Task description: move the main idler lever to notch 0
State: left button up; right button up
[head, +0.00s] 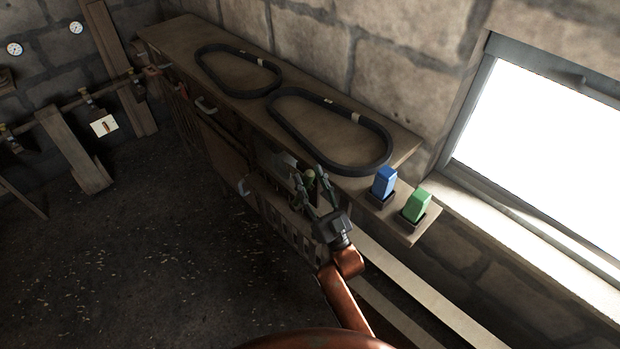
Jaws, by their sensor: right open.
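My right gripper (309,177) reaches in from below and is open at the front edge of the bench. A small yellowish round knob (310,174) shows between its fingers; it looks like the end of a lever, but I cannot tell whether the fingers touch it. The lever's shaft and its notch marks are hidden by the gripper or too dark to read. A slotted, notched-looking front panel (287,228) lies just below and left of the gripper. My left gripper is not in view.
Two black belts (237,92) (372,165) lie on the bench top (180,35). A blue block (384,181) and a green block (417,205) stand in dark holders on a low shelf at right. A window is at far right.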

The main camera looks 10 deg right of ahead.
jog(key=v, duration=1.1)
jog(key=shift+s+f, duration=0.25)
jog(key=shift+f, duration=0.1)
